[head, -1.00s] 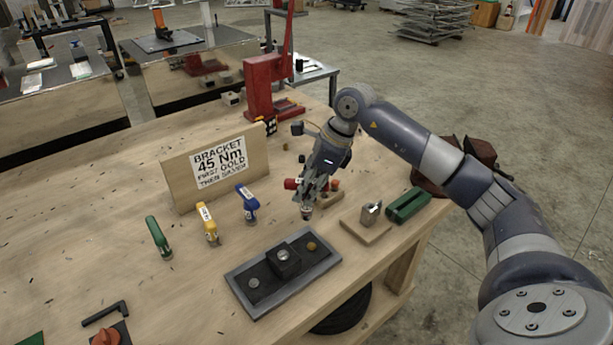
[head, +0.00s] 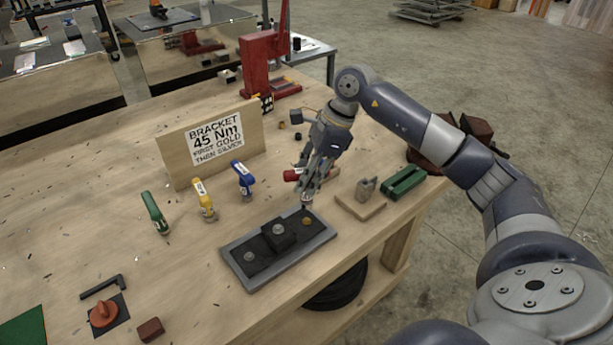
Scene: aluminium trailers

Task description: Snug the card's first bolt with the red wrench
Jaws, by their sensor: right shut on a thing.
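The card (head: 216,141) stands upright on a wooden board and reads "BRACKET 45 Nm, FIRST GOLD THEN SILVER". The bracket (head: 279,234) is a dark block on a grey-rimmed plate (head: 262,280) near the table's front edge. A gold bolt (head: 307,221) sits at its right end and a silver bolt (head: 248,257) at its left. My right gripper (head: 308,186) is shut on the red wrench (head: 291,175). The wrench's lower end is just above the gold bolt; I cannot tell whether they touch. The fingers hide part of the wrench. My left gripper is out of view.
Green (head: 155,213), yellow (head: 203,200) and blue (head: 243,180) wrenches stand in a row left of the plate. Right of it are a wooden block with a grey piece (head: 366,190) and a green holder (head: 404,183). A red press (head: 264,65) stands behind.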

